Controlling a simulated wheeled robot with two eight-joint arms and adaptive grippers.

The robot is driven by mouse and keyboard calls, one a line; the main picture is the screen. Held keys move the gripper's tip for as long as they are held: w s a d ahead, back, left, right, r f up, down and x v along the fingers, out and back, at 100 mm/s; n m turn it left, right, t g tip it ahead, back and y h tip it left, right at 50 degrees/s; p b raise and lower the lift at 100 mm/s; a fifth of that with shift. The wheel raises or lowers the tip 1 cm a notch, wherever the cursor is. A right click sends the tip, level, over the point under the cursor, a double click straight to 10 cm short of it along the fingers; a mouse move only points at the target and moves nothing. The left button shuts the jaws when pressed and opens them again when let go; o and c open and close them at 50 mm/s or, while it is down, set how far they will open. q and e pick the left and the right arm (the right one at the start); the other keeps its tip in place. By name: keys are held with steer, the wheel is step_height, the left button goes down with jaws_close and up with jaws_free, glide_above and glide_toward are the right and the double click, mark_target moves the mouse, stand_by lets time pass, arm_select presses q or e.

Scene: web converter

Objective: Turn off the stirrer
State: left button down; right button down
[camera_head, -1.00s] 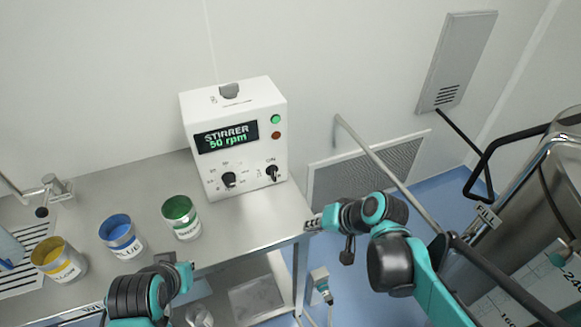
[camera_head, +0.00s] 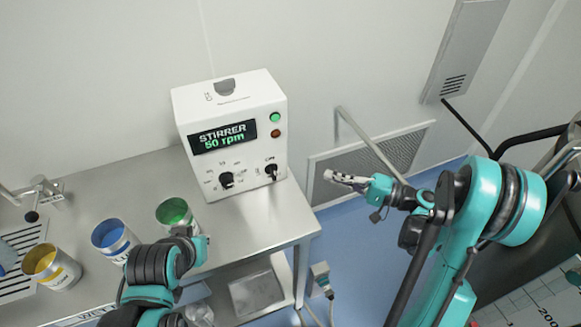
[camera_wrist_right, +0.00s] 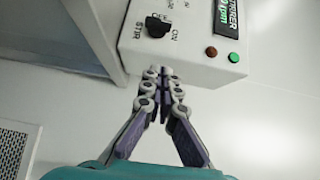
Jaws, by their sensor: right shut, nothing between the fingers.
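The white stirrer control box (camera_head: 232,108) stands on the steel table's back right. Its display (camera_head: 222,137) reads "STIRRER 50 rpm". Below are a black left knob (camera_head: 227,180) with a scale and a black right switch (camera_head: 271,171) marked ON; the switch also shows in the wrist view (camera_wrist_right: 157,27). A green button (camera_head: 275,117) and a red button (camera_head: 276,133) sit beside the display. My right gripper (camera_head: 335,178) is shut and empty, right of the box and apart from the switch. My left gripper (camera_head: 203,247) is at the table's front; its fingers are unclear.
Green (camera_head: 174,212), blue (camera_head: 112,238) and yellow (camera_head: 48,263) paint cans stand on the table (camera_head: 250,222) left of the box. A wall rail (camera_head: 368,142) and vent (camera_head: 335,165) lie behind my right gripper.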

mark_target(273, 173)
stand_by(0.4)
